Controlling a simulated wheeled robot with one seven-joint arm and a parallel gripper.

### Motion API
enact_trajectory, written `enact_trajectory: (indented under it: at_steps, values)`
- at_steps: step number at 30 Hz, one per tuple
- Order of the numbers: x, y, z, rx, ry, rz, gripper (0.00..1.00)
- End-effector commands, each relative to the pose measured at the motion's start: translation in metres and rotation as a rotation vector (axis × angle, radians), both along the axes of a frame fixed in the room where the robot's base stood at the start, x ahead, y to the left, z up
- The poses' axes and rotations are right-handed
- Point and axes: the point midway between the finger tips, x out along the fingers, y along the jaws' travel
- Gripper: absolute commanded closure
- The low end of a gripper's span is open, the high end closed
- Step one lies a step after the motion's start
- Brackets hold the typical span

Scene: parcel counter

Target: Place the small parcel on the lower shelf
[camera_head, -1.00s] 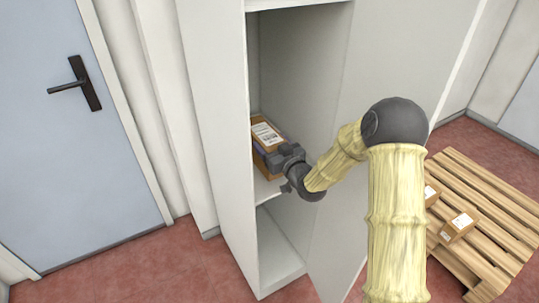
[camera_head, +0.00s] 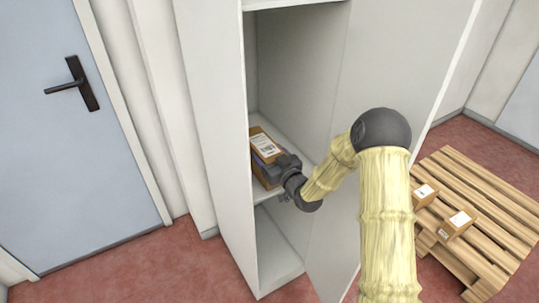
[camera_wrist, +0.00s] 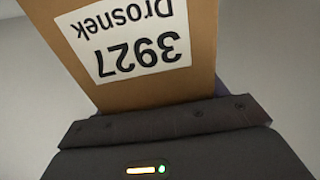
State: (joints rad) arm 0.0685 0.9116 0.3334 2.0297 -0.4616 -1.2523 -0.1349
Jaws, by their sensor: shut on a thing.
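A small brown parcel (camera_head: 262,152) with a white label is inside the open white cabinet, at its middle shelf (camera_head: 268,192). My gripper (camera_head: 272,168) is shut on the near end of this parcel. In the wrist view the parcel (camera_wrist: 205,60) fills the top middle, its label reading "3927 Drosnek" upside down. My gripper's dark body (camera_wrist: 170,125) hides its near end. I cannot tell whether the parcel touches the shelf. A lower compartment (camera_head: 275,250) below the middle shelf looks empty in the part that shows.
The cabinet door (camera_head: 395,70) stands open on the right, close to my arm. A wooden pallet (camera_head: 490,190) with two small parcels (camera_head: 457,224) is on the red floor at the right. A blue door (camera_head: 70,150) is at the left.

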Motion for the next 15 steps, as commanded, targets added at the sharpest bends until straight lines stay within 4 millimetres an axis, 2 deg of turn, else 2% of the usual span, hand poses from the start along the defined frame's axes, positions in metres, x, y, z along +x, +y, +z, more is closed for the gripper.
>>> enact_trajectory:
  at_steps: [4,5,7,15]
  values:
    - [0.0004,0.0003,-0.0016,0.002,-0.005,0.000,0.72]
    - [0.0000,0.0000,-0.0022,0.000,0.000,0.000,0.23]
    - [0.0000,0.0000,-0.0019,0.000,0.000,0.000,0.10]
    - [0.0000,0.0000,-0.0017,0.000,0.000,0.000,0.07]
